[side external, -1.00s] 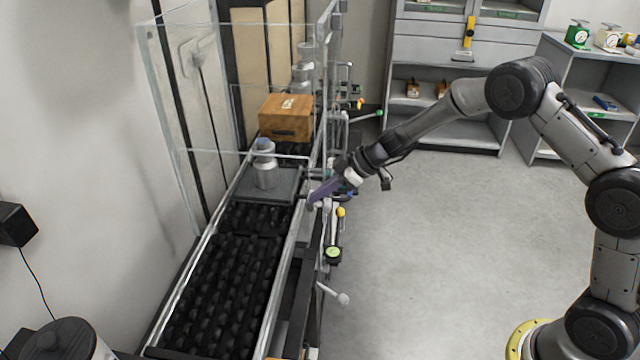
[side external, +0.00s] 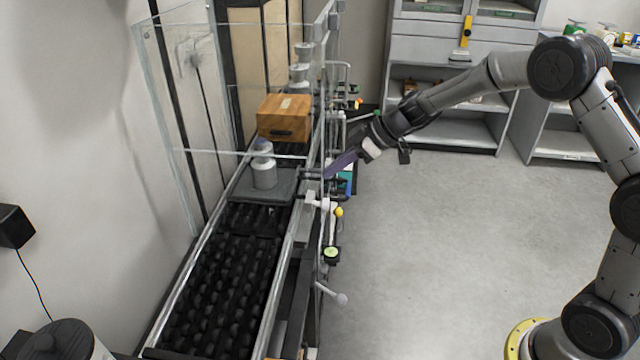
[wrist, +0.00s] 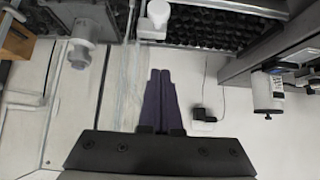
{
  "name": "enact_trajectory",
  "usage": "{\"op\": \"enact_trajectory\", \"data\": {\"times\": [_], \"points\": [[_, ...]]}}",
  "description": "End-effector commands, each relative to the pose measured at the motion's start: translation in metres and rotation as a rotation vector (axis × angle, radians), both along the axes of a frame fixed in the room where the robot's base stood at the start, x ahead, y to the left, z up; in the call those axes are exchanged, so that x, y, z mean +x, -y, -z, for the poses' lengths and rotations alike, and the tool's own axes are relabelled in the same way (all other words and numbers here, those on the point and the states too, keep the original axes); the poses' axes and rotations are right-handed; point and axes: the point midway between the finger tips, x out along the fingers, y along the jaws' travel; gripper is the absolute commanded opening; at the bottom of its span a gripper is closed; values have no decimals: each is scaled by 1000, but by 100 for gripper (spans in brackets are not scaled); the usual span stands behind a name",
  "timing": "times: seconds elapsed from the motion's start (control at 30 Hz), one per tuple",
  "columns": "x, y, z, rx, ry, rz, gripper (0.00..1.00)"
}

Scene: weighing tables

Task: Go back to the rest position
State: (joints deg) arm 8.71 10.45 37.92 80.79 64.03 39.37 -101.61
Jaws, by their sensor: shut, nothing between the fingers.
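My gripper (side external: 342,164) is shut and empty, with its purple fingers pressed together. In the side external view it is beside the right rail of the roller conveyor, near the glass enclosure. In the wrist view the two fingers (wrist: 160,84) lie side by side with nothing between them. A grey-white metal weight (side external: 264,170) stands upright on the dark weighing plate (side external: 283,188), left of my gripper and apart from it.
A wooden box (side external: 284,118) sits farther back on the line. Glass panels (side external: 165,100) enclose that part. Knobs and levers (side external: 338,212) stick out along the rail below my gripper. Grey shelves (side external: 450,130) stand behind. The floor (side external: 440,230) to the right is clear.

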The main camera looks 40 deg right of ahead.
Motion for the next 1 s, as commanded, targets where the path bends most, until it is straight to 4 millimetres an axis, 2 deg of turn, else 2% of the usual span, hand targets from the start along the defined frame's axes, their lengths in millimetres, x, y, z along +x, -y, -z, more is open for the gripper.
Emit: {"op": "enact_trajectory", "data": {"times": [0.03, 0.2, 0.4, 0.47, 0.57, 0.6, 0.67, 0.7, 0.77, 0.8, 0.87, 0.9, 1.0], "points": [[-5, 7, -9, 0, 5, 2, 0], [-18, 19, -27, 0, 3, 1, 0], [-24, 20, -40, -1, 11, -8, 0], [-24, 17, -54, -7, 38, -17, 0], [-32, 4, -96, -29, 112, -44, 0], [-43, -3, -117, -51, 145, -68, 0], [-68, -13, -144, -92, 180, -103, 0], [-88, -19, -159, -114, 187, -114, 0], [-121, -25, -175, -139, 180, -114, 0], [-144, -28, -182, -153, 167, -104, 0], [-179, -30, -189, -171, 140, -75, 0], [-204, -29, -191, -181, 118, -46, 0], [-258, -21, -185, -200, 54, 51, 0]]}}
